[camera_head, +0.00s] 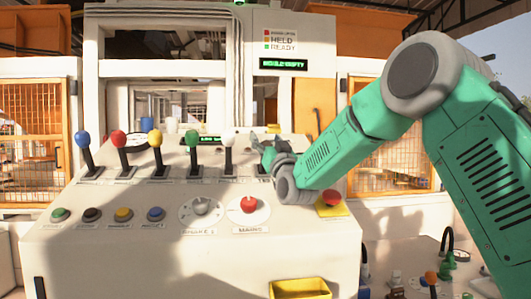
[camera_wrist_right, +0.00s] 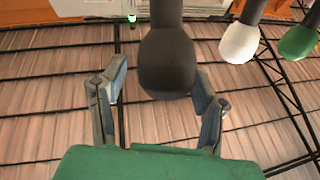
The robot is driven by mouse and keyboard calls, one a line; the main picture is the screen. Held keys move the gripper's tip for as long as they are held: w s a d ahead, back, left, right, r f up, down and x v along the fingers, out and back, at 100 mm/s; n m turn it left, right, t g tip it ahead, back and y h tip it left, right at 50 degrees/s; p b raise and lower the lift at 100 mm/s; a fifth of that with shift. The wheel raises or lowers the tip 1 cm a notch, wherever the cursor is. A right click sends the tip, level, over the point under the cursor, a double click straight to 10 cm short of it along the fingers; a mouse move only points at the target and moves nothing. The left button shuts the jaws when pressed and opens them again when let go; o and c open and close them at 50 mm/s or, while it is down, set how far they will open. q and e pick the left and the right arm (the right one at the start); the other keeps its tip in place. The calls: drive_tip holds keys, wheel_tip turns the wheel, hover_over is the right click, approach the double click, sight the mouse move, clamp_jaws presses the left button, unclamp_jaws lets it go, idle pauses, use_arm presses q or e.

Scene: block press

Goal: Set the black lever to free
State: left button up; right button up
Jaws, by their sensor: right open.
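The black lever (camera_wrist_right: 167,65) shows large in the right wrist view, its rounded knob hanging between the two fingers of my right gripper (camera_wrist_right: 160,80). The fingers are apart, one on each side of the knob, and I cannot tell whether either touches it. In the head view my right gripper (camera_head: 264,147) is at the right end of the lever row and hides most or all of the black lever. The lever's position markings are too small or hidden to read. My left gripper is not in view.
The white lever (camera_head: 228,142) and green lever (camera_head: 192,140) stand left of my gripper; the yellow (camera_head: 155,140), red (camera_head: 119,140) and blue (camera_head: 83,140) levers are farther left. Knobs, buttons and a red stop button (camera_head: 331,197) are on the console front. A yellow tray (camera_head: 300,289) sits below.

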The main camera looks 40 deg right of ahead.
wheel_tip(320, 180, up, 6)
drive_tip(key=shift+a+r, duration=0.15)
drive_tip(key=shift+r, duration=0.2)
idle(0.4)
